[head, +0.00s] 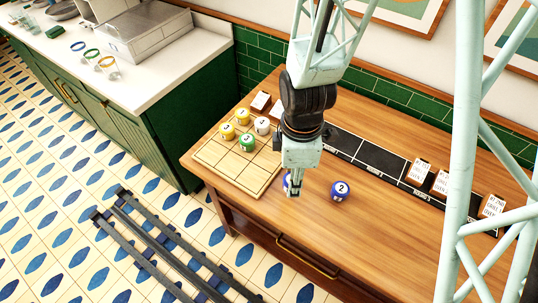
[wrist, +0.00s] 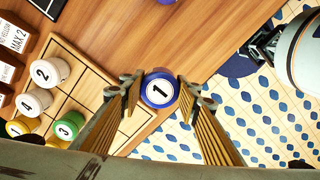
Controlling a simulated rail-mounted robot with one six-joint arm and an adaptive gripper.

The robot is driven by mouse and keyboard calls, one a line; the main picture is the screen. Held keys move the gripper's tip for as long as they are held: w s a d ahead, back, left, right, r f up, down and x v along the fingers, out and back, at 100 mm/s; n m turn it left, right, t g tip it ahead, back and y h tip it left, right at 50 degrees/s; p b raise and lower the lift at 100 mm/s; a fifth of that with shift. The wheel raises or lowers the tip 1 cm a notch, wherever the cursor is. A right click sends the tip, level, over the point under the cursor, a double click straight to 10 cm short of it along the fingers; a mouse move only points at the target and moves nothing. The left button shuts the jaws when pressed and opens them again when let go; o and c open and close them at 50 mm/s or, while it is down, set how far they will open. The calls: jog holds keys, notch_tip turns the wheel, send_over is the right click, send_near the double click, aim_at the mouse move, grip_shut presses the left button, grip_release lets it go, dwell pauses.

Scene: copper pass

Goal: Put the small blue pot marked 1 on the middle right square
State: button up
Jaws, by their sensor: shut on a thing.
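The small blue pot marked 1 (wrist: 159,89) is between the two fingers of my gripper (wrist: 158,92) in the wrist view, its white numbered top facing the camera. In the head view my gripper (head: 293,190) hides most of the pot (head: 287,181). It is just right of the board's front right part; its height above the wood cannot be told. The pale gridded board (head: 232,176) lies at the left end of the wooden counter. Its squares near my gripper look empty.
A blue pot marked 2 (head: 340,191) stands on the counter to the right. Cards (head: 419,172) stand along the dark strip behind.

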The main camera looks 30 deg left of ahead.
jog(key=p, duration=0.1)
send_over(269, 158)
jog(key=shift+s+d+f, duration=0.25)
jog(key=shift+d+f, duration=0.2)
jog(key=shift+f, duration=0.25)
jog(key=shift+w+a, duration=0.2)
jog(key=shift+a, duration=0.2)
jog(key=shift+f, duration=1.8)
jog(key=shift+f, duration=0.15)
jog(key=o, duration=0.9)
jog(key=shift+r+p, duration=0.2)
jog(key=shift+p, duration=0.1)
